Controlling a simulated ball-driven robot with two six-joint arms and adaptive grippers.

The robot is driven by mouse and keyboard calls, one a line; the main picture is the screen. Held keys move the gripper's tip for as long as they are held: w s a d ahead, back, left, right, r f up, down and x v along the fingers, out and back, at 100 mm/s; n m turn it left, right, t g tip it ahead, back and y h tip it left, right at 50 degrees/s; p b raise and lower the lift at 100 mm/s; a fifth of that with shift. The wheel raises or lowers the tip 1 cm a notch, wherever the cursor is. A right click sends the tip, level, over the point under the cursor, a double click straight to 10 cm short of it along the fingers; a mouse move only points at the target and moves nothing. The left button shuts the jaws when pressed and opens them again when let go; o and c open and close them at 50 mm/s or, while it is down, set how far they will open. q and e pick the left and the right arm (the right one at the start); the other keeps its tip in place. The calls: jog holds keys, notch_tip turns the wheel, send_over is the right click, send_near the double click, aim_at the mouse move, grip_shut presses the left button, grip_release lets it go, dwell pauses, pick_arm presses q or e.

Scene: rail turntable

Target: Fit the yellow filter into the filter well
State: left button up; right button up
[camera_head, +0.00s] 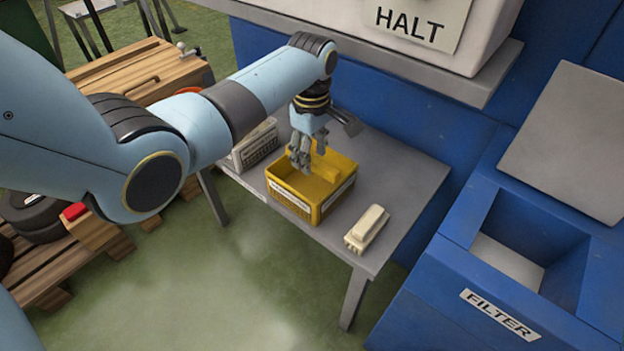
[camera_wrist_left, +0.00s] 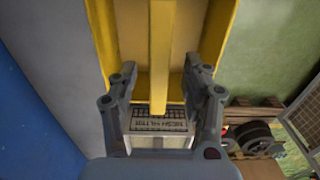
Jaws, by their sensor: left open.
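The yellow filter (camera_head: 318,198) is an open box-shaped tray with a label on its front and an upright yellow bar in its middle. It sits on the grey table, and shows from above in the left wrist view (camera_wrist_left: 215,45). My left gripper (camera_head: 310,160) is open over it. In the left wrist view its fingers (camera_wrist_left: 160,78) stand on either side of the bar with gaps showing. Whether they touch it elsewhere is unclear. The filter well (camera_head: 510,260) is a square opening in the blue housing at right, marked FILTER. My right gripper is not visible.
On the grey table (camera_head: 400,185), a pale labelled box (camera_head: 254,146) stands left of the filter and a cream block (camera_head: 367,229) to its right. A grey panel (camera_head: 570,140) stands behind the well. A grey ledge (camera_head: 370,55) overhangs behind. Pallets and tyres (camera_head: 35,213) are at left.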

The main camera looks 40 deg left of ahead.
pick_arm(q)
jog(key=shift+f, duration=0.9)
jog(key=shift+c, duration=0.4)
grip_shut()
